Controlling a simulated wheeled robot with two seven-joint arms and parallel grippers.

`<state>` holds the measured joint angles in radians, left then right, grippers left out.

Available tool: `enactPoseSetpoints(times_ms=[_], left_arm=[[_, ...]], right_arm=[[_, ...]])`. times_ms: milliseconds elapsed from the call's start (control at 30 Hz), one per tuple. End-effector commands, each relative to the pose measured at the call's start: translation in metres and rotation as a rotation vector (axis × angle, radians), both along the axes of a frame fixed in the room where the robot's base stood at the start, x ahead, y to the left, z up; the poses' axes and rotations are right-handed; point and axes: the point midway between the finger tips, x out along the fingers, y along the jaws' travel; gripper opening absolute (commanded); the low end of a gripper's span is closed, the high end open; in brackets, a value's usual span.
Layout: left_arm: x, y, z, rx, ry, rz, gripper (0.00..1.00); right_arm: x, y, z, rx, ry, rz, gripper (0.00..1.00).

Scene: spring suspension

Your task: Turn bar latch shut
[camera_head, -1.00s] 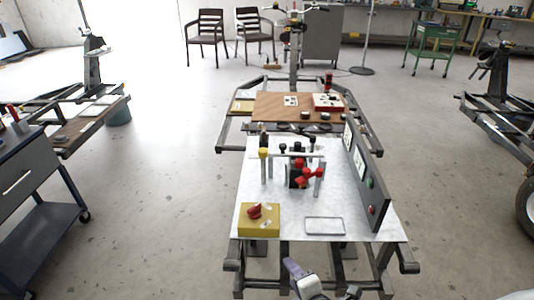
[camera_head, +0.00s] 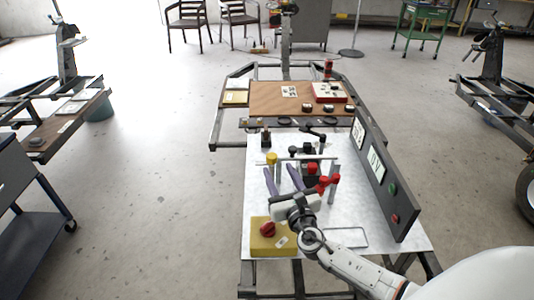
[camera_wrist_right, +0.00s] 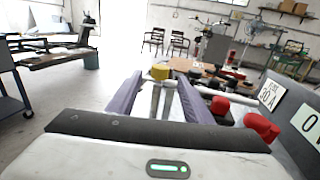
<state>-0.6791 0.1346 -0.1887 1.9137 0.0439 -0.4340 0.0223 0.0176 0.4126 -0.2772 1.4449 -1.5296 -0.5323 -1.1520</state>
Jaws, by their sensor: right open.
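A bar latch with a pale horizontal bar (camera_head: 312,158) and a yellow knob (camera_head: 271,158) at its left end stands over the metal bench plate (camera_head: 258,200). My right gripper (camera_head: 280,172) is open, its two purple fingers pointing away from me towards the yellow knob. In the right wrist view the yellow knob (camera_wrist_right: 160,72) shows between the fingertips (camera_wrist_right: 160,76), with pale metal rods below it. I cannot tell whether a finger touches anything. Red knobs (camera_head: 323,182) on a dark block sit just right of the fingers. My left gripper is out of view.
A dark upright panel (camera_head: 376,180) with buttons and labels bounds the plate on the right. A yellow box with a red knob (camera_head: 267,229) is at the near left, under my wrist. A wooden board (camera_head: 265,98) lies behind.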

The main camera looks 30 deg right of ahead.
Motion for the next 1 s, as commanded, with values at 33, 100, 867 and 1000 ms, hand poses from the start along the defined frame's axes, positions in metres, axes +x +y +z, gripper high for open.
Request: enactPoseSetpoints(times_ms=[33, 100, 867, 1000], left_arm=[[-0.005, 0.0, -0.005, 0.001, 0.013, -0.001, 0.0], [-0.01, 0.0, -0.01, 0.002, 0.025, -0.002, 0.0], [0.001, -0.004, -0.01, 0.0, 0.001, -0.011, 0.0], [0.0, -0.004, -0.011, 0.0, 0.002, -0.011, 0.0]], right_arm=[[0.01, -0.003, 0.001, -0.001, -0.003, -0.001, 0.46], [0.023, -0.007, 0.0, -0.001, -0.003, -0.002, 0.46], [0.08, -0.023, 0.0, 0.003, 0.0, 0.001, 0.43], [0.08, -0.023, 0.0, 0.003, 0.0, 0.001, 0.19]])
